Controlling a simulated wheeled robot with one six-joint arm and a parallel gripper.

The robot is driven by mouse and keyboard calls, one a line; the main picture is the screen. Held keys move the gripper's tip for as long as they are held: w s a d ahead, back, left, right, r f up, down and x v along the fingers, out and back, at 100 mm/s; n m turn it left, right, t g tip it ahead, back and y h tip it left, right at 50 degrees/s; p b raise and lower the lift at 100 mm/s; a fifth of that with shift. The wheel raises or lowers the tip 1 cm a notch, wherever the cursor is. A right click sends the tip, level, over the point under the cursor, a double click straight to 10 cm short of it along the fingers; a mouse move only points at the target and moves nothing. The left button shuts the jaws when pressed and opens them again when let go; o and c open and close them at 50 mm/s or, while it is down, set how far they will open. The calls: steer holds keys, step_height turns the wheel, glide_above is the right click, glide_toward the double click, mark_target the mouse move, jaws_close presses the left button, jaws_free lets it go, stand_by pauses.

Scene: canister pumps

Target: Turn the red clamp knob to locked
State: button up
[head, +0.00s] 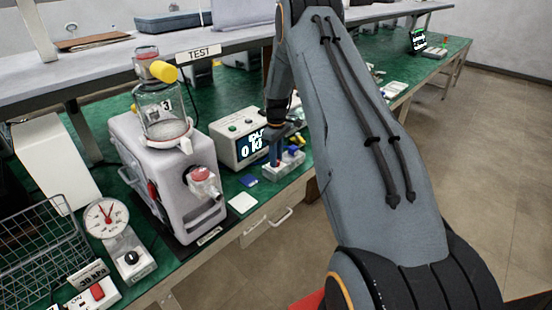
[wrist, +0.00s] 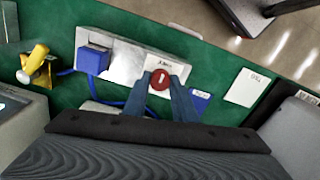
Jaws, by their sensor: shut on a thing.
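The red clamp knob (wrist: 160,80) is round with a white mark across its face. It sits at the right end of a pale metal fixture (wrist: 126,64) in the wrist view, and the mark runs nearly up and down there. A small label beside the knob is too blurred to read. My gripper (wrist: 162,86) has its two blue fingers shut on the knob, one at each side. In the head view, my gripper (head: 275,152) reaches down to the fixture (head: 287,166) at the bench's front edge, and the knob is hidden.
A blue plug block (wrist: 93,59) with a blue cable and a yellow-handled part (wrist: 36,62) lie left of the knob. A display box (head: 240,138) stands behind the fixture. A pump (head: 170,180) with a glass canister (head: 162,112) stands left. A white card (head: 243,202) lies nearby.

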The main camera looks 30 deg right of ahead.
steer(key=m+b, duration=0.3)
steer(key=m, duration=0.1)
steer(key=shift+f, duration=0.1)
steer(key=m+b, duration=0.3)
steer(key=m, duration=0.1)
steer(key=shift+m, duration=0.3)
steer(key=m+b, duration=0.2)
steer(key=m, duration=0.2)
steer(key=m+b, duration=0.1)
steer(key=m, duration=0.4)
steer(key=shift+b, duration=0.3)
steer(key=shift+m, duration=0.3)
steer(key=o, duration=1)
steer(key=shift+o, duration=0.2)
